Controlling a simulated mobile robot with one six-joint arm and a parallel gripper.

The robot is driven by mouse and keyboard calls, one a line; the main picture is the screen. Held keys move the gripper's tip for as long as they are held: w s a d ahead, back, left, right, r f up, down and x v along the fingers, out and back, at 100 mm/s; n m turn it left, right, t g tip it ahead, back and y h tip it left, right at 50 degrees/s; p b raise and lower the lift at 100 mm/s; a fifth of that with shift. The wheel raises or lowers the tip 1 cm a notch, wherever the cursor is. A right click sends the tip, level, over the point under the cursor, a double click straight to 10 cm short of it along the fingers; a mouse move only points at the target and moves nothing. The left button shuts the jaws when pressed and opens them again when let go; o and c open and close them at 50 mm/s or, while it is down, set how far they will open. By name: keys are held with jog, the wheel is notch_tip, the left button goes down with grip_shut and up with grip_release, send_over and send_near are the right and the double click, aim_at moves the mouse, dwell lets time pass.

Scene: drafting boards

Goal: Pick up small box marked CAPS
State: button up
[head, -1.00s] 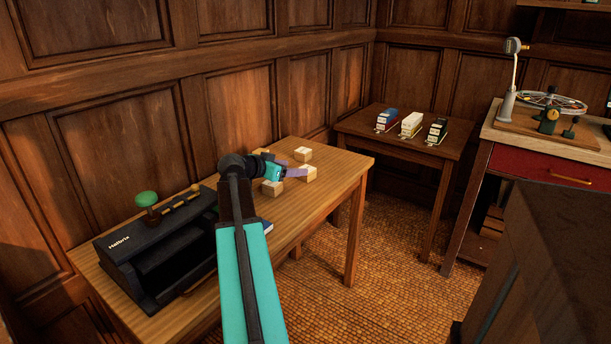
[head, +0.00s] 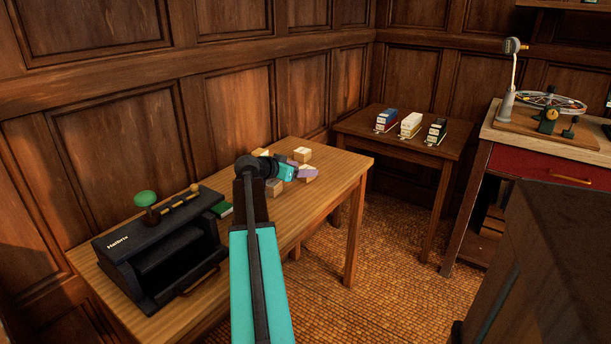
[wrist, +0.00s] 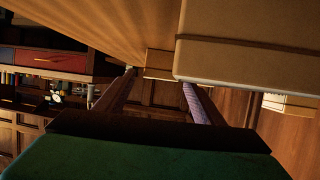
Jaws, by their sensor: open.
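Several small pale wooden boxes stand on the near table: a back one (head: 302,152), a right one (head: 310,176), a near one (head: 273,188) and one at the left (head: 260,152), partly behind my wrist. No CAPS marking is readable on any of them. My gripper (head: 307,168) is among them, low over the table, with its purple fingers apart, beside the back and right boxes. In the wrist view my gripper (wrist: 159,80) is open. One box (wrist: 158,62) shows beyond and between the fingertips, and a large near box (wrist: 245,62) is beside the right finger.
The near table (head: 338,170) also carries a black Halibrix machine (head: 165,245) and a green item (head: 222,209). A side table (head: 360,125) holds several small labelled pieces. A red-drawered bench (head: 535,165) stands at right. The table's right end is clear.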

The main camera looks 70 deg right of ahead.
jog(key=shift+x, duration=1.55)
jog(key=c, duration=1.2)
jog(key=shift+r, duration=0.15)
jog(key=shift+r, duration=1.3)
jog(key=shift+s+a+r, duration=0.15)
jog(key=shift+a+r, duration=0.2)
jog(key=shift+a, duration=0.2)
jog(key=s+a, duration=0.1)
jog(key=a, duration=0.3)
jog(key=s+a+r, duration=0.1)
jog(key=a, duration=0.4)
jog(key=s+a+p, duration=0.1)
jog(key=a, duration=0.4)
jog(key=shift+s+a+r, duration=0.2)
jog(key=shift+s+a, duration=0.05)
jog(key=shift+s, duration=0.15)
